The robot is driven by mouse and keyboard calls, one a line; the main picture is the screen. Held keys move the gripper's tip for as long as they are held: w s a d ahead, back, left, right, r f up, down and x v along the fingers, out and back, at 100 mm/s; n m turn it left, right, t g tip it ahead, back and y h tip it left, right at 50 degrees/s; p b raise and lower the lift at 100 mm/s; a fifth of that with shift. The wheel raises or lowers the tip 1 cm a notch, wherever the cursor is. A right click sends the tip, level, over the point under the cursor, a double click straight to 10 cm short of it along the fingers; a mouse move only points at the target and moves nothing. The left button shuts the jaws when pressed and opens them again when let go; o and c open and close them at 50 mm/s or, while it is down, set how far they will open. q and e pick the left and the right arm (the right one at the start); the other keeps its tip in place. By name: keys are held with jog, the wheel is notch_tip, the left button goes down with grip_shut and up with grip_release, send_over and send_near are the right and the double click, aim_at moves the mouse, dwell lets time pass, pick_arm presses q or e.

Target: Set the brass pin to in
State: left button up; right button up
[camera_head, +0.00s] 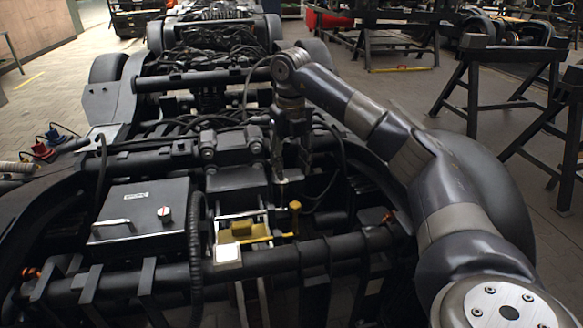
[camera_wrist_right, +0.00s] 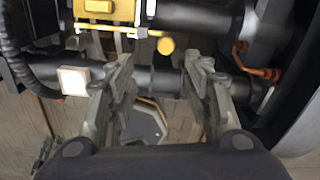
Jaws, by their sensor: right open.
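The brass pin (camera_head: 294,216) stands upright at the right of a silver bracket on the bogie frame, its knob on top. In the right wrist view its round brass knob (camera_wrist_right: 166,46) shows just beyond my fingertips, between their lines, with a short brass stem to its left. My right gripper (camera_head: 291,172) points down above and behind the pin in the head view. Its two fingers are spread and empty in the wrist view (camera_wrist_right: 163,66), apart from the pin as far as I can tell. My left gripper is not in view.
A yellow block (camera_head: 238,230) and a white square plate (camera_head: 228,254) sit left of the pin. A dark box (camera_head: 140,215) with a handle and knob is further left. A thick black tube (camera_head: 330,249) crosses in front. Black cables (camera_head: 325,190) hang near my gripper.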

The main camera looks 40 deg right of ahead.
aim_at(295, 204)
pick_arm(q)
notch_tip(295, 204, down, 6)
jog(key=p, duration=0.2)
pick_arm(e)
jog(key=f, duration=0.4)
jog(key=f+b, duration=0.1)
jog(key=f, duration=0.2)
jog(key=d+f+b, duration=0.1)
jog(key=f, duration=0.3)
jog(key=shift+s+f, duration=0.3)
jog(key=shift+f, duration=0.05)
jog(key=shift+f+b, duration=0.3)
jog(key=shift+f, duration=0.2)
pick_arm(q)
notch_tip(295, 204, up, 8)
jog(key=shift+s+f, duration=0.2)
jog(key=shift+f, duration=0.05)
pick_arm(e)
grip_shut()
